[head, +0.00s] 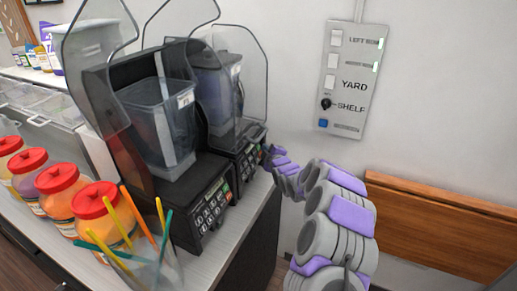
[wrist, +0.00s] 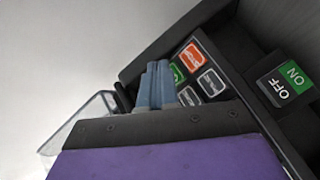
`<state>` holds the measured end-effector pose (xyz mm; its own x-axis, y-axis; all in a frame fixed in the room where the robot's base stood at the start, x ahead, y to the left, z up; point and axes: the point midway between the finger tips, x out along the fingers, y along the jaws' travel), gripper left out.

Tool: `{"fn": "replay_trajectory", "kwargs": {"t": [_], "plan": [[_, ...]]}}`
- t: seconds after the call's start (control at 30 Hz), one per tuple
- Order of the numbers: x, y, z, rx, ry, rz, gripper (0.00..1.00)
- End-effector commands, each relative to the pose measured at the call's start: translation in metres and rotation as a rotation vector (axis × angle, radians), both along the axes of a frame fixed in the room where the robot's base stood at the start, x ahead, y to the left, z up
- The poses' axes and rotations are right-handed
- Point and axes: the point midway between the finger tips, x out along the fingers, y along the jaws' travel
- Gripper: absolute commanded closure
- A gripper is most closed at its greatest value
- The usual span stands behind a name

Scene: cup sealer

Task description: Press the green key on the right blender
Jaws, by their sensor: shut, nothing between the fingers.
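The right blender (head: 216,92) is the farther of two dark blenders with clear hoods in the head view. Its key panel (head: 249,160) faces the front right. My gripper (head: 267,150) is at the right edge of that panel. In the wrist view my shut, empty blue-grey fingers (wrist: 156,84) are over the left side of the panel. The green key (wrist: 177,73) shows just right of the fingertips, partly hidden by them. An orange-red key (wrist: 191,56) and dark keys (wrist: 211,82) lie beside it. I cannot tell whether the fingers touch the green key.
A green-and-black ON/OFF switch (wrist: 284,84) is on the blender's side. The left blender (head: 165,125) stands nearer. Red-lidded jars (head: 62,190) and a clear cup of straws (head: 150,262) occupy the counter's front left. A wall panel (head: 347,80) and wooden board (head: 440,222) are at right.

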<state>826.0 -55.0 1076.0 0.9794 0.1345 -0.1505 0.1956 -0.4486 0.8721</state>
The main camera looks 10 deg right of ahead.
Motion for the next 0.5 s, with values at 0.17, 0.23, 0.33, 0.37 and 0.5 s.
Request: {"fn": "replay_trajectory", "kwargs": {"t": [0.17,0.23,0.33,0.37,0.5], "plan": [[-0.0027,-0.0035,0.0019,-0.001,0.0,0.0,1.0],[-0.0025,-0.0035,0.0016,-0.001,0.0,0.0,1.0],[-0.0025,-0.0037,0.0015,-0.001,0.0,0.0,1.0],[-0.0026,-0.0037,0.0016,-0.001,0.0,0.0,1.0],[-0.0054,-0.009,0.0039,-0.001,0.0,-0.002,1.0]]}}
